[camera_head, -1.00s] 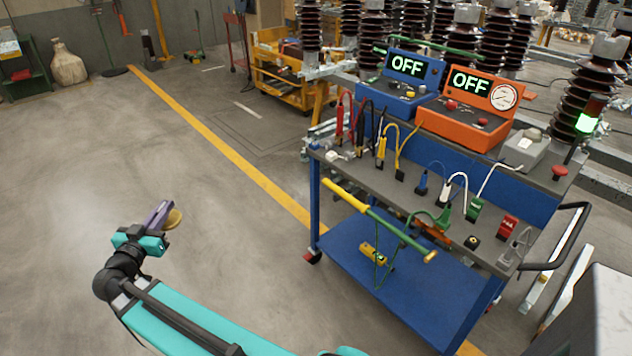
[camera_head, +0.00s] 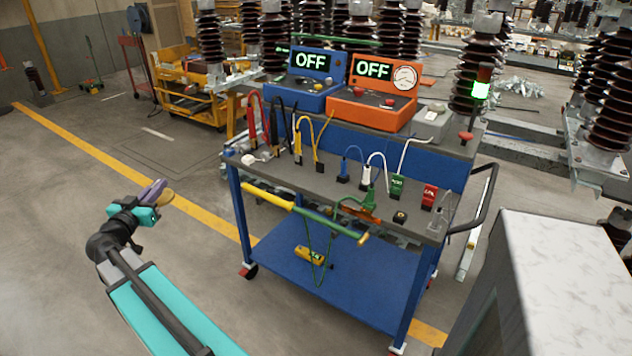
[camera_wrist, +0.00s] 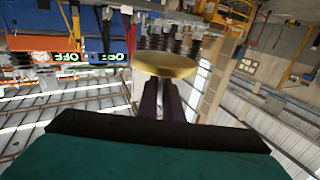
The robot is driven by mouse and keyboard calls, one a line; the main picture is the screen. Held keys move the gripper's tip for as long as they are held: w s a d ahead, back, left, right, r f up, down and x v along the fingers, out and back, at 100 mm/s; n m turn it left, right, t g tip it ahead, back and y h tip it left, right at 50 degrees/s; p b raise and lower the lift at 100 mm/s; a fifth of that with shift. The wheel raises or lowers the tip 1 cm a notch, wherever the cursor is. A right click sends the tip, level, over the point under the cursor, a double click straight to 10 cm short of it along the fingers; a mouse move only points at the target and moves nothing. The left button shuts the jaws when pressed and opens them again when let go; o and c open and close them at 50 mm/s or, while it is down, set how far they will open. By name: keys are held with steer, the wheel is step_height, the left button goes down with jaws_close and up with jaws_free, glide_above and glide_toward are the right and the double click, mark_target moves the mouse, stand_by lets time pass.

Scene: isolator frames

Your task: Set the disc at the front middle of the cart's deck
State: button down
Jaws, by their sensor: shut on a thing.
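My gripper (camera_head: 160,192) is at the left of the head view, raised over open floor and well apart from the cart. It is shut on a brass-coloured disc (camera_head: 167,196). In the wrist view the disc (camera_wrist: 163,64) shows as a thick tan round at the tips of the dark purple fingers (camera_wrist: 161,100). The cart stands in the middle of the head view, with a grey top deck (camera_head: 322,184) on blue legs. The deck carries several coloured clamps and leads. A yellow-and-green pole (camera_head: 305,211) runs along its front edge. Bare deck shows between the clamps and the front edge.
A blue box (camera_head: 305,80) and an orange box (camera_head: 375,97), both reading OFF, stand at the deck's back. A yellow device (camera_head: 310,255) rests on the lower blue shelf (camera_head: 350,292). A grey-white cabinet (camera_head: 568,270) stands at right. Floor left of the cart is clear.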

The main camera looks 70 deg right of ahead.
steer(key=s+d+m+g+b, duration=0.1)
steer(key=s+d+b, duration=0.15)
steer(key=d, duration=0.35)
steer(key=s+d+g+b, duration=0.1)
steer(key=s+d, duration=0.3)
steer(key=d, duration=0.2)
steer(key=r+m+g+b, duration=0.2)
steer(key=m+g+b, duration=0.2)
steer(key=g+b, duration=0.3)
glide_above(309, 179)
steer(key=b, duration=0.1)
steer(key=t, duration=0.1)
steer(key=shift+a+f, duration=0.1)
steer(key=shift+f, duration=0.15)
steer(key=shift+f, duration=0.1)
steer(key=shift+f, duration=3.05)
steer(key=shift+f+b, duration=0.35)
steer(key=shift+f, duration=1.5)
steer(key=shift+f, duration=0.1)
